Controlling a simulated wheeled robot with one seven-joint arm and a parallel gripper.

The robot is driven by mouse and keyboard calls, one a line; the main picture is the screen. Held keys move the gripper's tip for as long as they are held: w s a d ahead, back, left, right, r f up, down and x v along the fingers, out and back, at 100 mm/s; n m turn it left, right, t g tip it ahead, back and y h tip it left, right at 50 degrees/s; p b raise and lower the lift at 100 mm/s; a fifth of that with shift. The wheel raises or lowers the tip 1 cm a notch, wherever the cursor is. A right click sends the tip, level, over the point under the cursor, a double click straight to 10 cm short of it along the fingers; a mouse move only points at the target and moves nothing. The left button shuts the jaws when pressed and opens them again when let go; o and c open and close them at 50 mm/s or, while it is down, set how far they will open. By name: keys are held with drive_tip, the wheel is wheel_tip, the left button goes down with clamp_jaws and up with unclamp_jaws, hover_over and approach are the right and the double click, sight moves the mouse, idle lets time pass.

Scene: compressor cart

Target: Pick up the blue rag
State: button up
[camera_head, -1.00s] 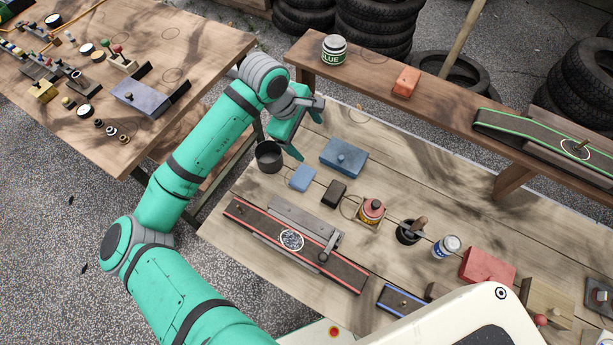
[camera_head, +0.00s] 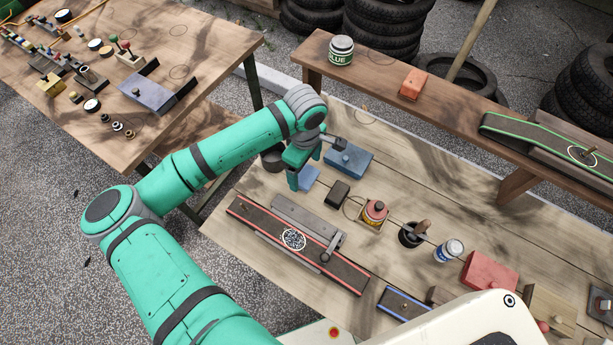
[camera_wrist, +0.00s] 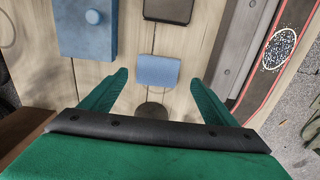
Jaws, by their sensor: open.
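The blue rag (camera_wrist: 158,71) is a small light-blue folded square lying flat on the wooden bench. In the head view the rag (camera_head: 309,178) is partly hidden behind my gripper (camera_head: 296,178). In the wrist view my gripper (camera_wrist: 157,88) is open and empty, with one green finger on each side of the rag's near edge. The rag lies between and slightly beyond the fingertips, apart from them. The gripper appears to be above the bench; its exact height I cannot tell.
A blue box with a knob (camera_head: 348,160), a black block (camera_head: 337,194) and a dark cup (camera_head: 272,160) stand close around the rag. A red-edged belt track (camera_head: 340,268) lies in front. A raised shelf (camera_head: 450,105) runs along the back.

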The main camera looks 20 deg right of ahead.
sight(307, 176)
drive_tip(key=shift+d+f, duration=0.2)
drive_tip(key=shift+f, duration=1.65)
drive_tip(key=c, duration=1.1)
drive_tip(key=shift+c, duration=0.2)
drive_tip(key=shift+r, duration=0.1)
drive_tip(key=shift+r, duration=0.6)
drive_tip(key=a+r, duration=1.1)
drive_tip(key=a, duration=0.3)
drive_tip(key=shift+s+r, duration=0.35)
